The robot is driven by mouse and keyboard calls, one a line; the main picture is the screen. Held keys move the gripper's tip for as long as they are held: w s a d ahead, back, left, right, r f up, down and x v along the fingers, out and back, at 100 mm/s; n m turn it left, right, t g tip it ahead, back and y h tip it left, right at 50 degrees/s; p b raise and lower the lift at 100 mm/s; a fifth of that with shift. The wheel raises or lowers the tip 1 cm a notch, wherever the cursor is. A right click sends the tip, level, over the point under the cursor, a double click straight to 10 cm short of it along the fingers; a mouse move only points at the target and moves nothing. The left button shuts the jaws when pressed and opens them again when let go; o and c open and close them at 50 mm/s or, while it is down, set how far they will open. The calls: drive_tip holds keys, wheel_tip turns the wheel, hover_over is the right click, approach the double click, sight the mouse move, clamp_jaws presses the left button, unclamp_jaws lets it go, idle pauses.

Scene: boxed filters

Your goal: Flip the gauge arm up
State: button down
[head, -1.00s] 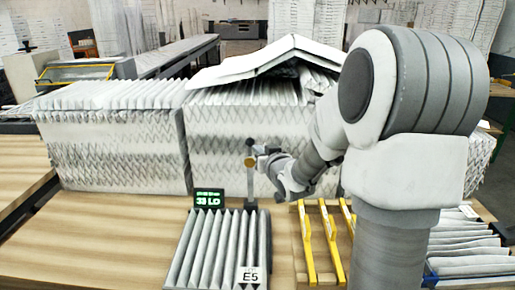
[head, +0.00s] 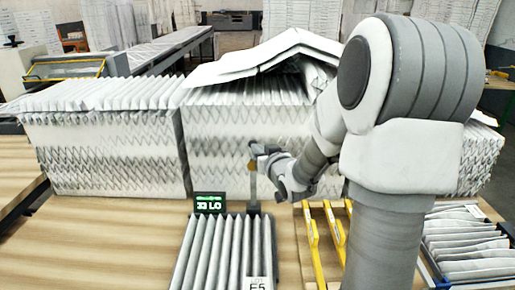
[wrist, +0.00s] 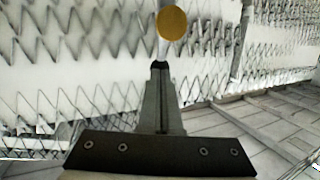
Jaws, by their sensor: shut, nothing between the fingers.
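A small gauge stands behind the pleated filter (head: 225,250) on the table. It has a black display (head: 209,203) with green characters, which appear to read "33 LO", and a thin grey upright post. A gold disc (head: 253,166) shows on the post, and a small dark tip is near its top. The disc (wrist: 172,23) also shows at the top of the wrist view. My gripper (head: 257,151) is shut and empty, right beside the upper part of the post. In the wrist view my fingertips (wrist: 160,66) are just below the disc; I cannot tell whether they touch it.
Two large stacks of white pleated filters stand behind the gauge, the left one (head: 105,150) and the right one (head: 225,150) with a bent sheet on top. A rack with yellow bars (head: 313,245) is right of the front filter. Bare wooden table (head: 110,240) lies to the left.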

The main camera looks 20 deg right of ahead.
drive_tip(key=shift+w+d+r+p, duration=0.15)
drive_tip(key=shift+w+r+p, duration=0.1)
drive_tip(key=shift+w+p, duration=0.25)
drive_tip(key=shift+w+d+f+g+p, duration=0.1)
drive_tip(key=shift+w+d+g+p, duration=0.25)
drive_tip(key=shift+g+p, duration=0.2)
drive_tip(key=shift+w, duration=0.1)
